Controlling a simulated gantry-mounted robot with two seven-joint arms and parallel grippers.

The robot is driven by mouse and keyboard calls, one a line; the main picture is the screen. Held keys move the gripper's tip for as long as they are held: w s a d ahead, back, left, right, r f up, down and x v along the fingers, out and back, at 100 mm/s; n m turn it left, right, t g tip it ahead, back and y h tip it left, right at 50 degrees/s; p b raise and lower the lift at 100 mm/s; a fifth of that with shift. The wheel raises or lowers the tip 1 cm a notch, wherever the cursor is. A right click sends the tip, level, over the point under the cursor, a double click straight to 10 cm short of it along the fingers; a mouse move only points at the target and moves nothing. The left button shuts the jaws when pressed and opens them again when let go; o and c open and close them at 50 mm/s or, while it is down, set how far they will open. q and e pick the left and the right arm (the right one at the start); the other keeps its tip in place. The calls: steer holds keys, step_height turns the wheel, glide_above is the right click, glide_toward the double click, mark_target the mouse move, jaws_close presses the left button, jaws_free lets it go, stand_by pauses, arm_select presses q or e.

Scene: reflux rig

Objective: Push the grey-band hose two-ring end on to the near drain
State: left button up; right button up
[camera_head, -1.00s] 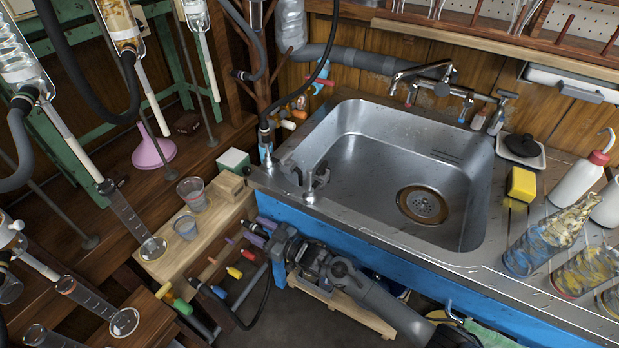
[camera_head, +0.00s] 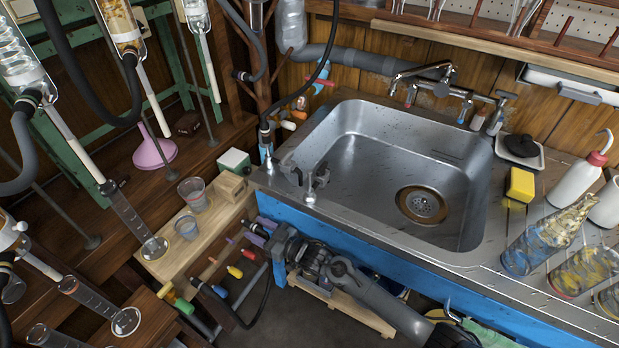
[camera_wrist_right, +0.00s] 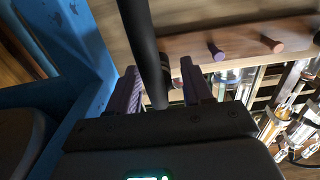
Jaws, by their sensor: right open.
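My right gripper (camera_head: 262,232) is by the front left corner of the sink's blue front, low beside the wooden ledge. In the right wrist view its purple fingers (camera_wrist_right: 163,88) stand apart on either side of a dark hose (camera_wrist_right: 145,35). Light grey rings show on the hose near the fingertips; I cannot tell whether the fingers touch it. In the head view a black hose (camera_head: 243,325) loops below the gripper towards a row of coloured pegs. I cannot tell for certain which fitting is the near drain. My left gripper is out of view.
The steel sink (camera_head: 350,140) is to the right, with small dark fittings (camera_head: 316,180) on its near left rim. Two beakers (camera_head: 193,193) stand on the wooden ledge (camera_head: 165,268). Coloured pegs (camera_head: 234,271) stick out below. Glassware on stands crowds the left.

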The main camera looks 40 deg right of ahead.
mark_target(261, 231)
steer(key=shift+c, duration=0.6)
jaws_close()
steer(key=shift+s+d+r, duration=0.1)
steer(key=shift+s, duration=0.05)
steer(key=shift+s+d+p, duration=0.25)
steer(key=shift+s+p, duration=0.35)
steer(key=shift+p, duration=0.1)
steer(key=shift+p+v, duration=0.8)
steer(key=shift+v, duration=0.15)
steer(key=shift+p+v, duration=0.9)
steer(key=shift+v, duration=0.35)
